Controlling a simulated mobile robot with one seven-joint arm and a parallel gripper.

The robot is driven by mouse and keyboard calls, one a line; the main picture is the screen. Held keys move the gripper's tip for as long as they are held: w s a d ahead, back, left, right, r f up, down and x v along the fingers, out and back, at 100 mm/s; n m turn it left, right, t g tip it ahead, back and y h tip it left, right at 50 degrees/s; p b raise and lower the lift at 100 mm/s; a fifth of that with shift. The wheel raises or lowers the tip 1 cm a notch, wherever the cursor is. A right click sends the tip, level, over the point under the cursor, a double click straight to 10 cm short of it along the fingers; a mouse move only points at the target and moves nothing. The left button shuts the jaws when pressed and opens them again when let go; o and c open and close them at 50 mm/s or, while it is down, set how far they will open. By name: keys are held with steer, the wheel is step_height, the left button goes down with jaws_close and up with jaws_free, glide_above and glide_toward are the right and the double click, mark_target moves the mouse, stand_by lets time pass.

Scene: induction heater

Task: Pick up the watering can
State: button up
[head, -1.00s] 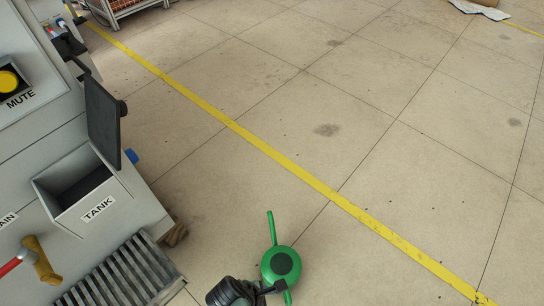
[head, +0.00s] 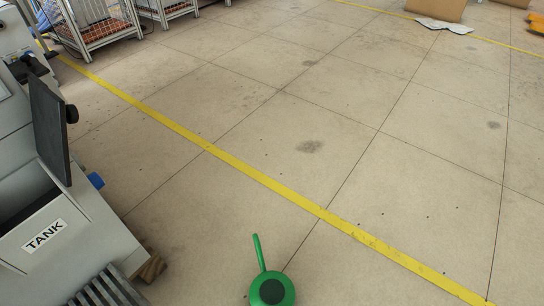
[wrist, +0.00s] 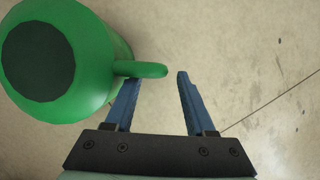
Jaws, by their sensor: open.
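The green watering can (head: 271,289) shows at the bottom edge of the head view, with its spout pointing up the picture and its lower part cut off. In the wrist view the watering can (wrist: 88,75) fills the upper left, with its dark round top opening. Its green handle reaches right, with its end between the tips of my gripper (wrist: 160,80). My gripper's two blue fingers are apart, and a gap shows between the handle's end and the right finger. My gripper is out of the head view.
A grey machine with an open-lidded box marked TANK (head: 44,235) stands at the left. A yellow floor line (head: 250,172) crosses the view. Wire cages (head: 100,22) and a cardboard box (head: 436,9) are at the back. The middle floor is clear.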

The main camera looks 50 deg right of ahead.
steer(key=b+x, duration=0.1)
steer(key=x, duration=0.1)
steer(key=shift+s+d+f+b, duration=0.1)
steer(key=shift+f+b, duration=0.2)
steer(key=shift+f, duration=0.1)
steer(key=shift+r, duration=0.1)
jaws_close()
stand_by(1.0)
